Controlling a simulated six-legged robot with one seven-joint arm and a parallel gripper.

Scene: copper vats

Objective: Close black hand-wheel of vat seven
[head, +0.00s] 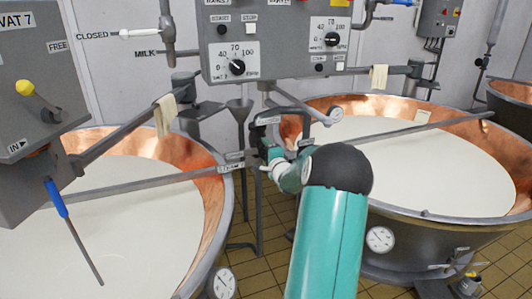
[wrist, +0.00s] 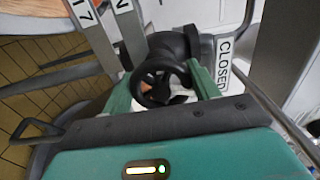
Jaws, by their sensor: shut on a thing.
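The black hand-wheel (wrist: 160,84) shows in the wrist view as a small spoked wheel on a dark valve body. My gripper (wrist: 165,80) has its two green fingers on either side of the wheel and is shut on it. A white CLOSED label (wrist: 223,60) is just right of the valve. In the head view my gripper (head: 268,155) is at the pipework between the two vats, and I cannot make out the wheel there. Vat seven (head: 217,185) is the left copper vat, below the VAT 7 box (head: 30,75). How far the wheel is turned cannot be told.
A second copper vat (head: 510,215) stands at the right. A grey control box (head: 275,45) with dials hangs above my gripper. A metal bar (head: 150,183) crosses the left vat. A blue-handled rod (head: 57,200) hangs at the left. Tiled floor (head: 262,240) shows between the vats.

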